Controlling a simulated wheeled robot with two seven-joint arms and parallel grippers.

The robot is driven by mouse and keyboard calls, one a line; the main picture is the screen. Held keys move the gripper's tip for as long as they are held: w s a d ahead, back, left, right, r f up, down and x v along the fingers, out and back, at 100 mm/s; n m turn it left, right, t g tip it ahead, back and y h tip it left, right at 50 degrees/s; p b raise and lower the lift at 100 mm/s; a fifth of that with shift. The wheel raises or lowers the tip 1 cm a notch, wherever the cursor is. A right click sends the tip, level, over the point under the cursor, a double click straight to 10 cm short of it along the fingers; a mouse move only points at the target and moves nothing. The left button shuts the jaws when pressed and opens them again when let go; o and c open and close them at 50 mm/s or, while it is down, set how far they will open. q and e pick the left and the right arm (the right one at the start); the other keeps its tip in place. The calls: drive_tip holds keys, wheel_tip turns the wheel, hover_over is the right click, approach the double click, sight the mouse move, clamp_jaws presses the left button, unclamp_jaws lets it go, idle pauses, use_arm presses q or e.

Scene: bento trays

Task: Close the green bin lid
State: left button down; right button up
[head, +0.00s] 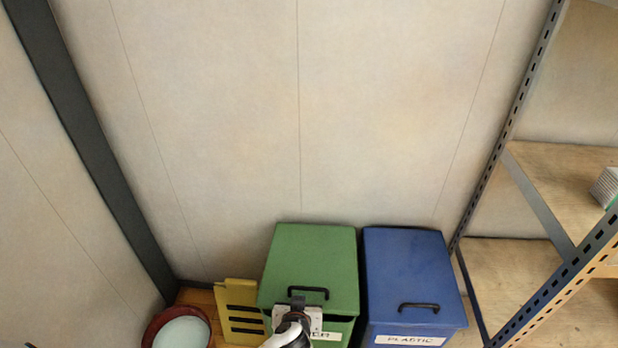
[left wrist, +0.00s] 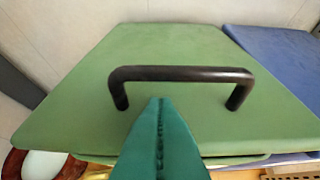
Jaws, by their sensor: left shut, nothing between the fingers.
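The green bin lid (head: 312,258) lies almost flat over the green bin (head: 344,327), with a narrow dark gap under its front edge. Its black handle (head: 318,290) is near the front edge. In the left wrist view the green lid (left wrist: 180,50) fills most of the picture, with its dark handle (left wrist: 180,73) across the middle. My left gripper (head: 297,301) is at the lid's front edge, by the handle. Its teal fingers (left wrist: 160,102) are shut and empty, their tips just below the handle bar in the picture; I cannot tell whether they touch the lid. My right gripper is not in view.
A blue bin (head: 410,270) labelled PLASTIC stands close on the right. A yellow slatted piece (head: 240,312) is on the left, beside a dark red round container (head: 152,324) with a pale round thing in it. Metal shelving (head: 540,265) stands at the right; a wall is behind.

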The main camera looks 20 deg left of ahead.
use_arm(q)
drive_tip(key=shift+s+d+f+b, duration=0.15)
drive_tip(key=shift+f+b, duration=0.1)
drive_tip(key=shift+f, duration=0.3)
drive_tip(key=shift+s+a+f+b, duration=0.1)
drive_tip(key=shift+f+b, duration=0.15)
drive_tip(key=shift+f, duration=0.25)
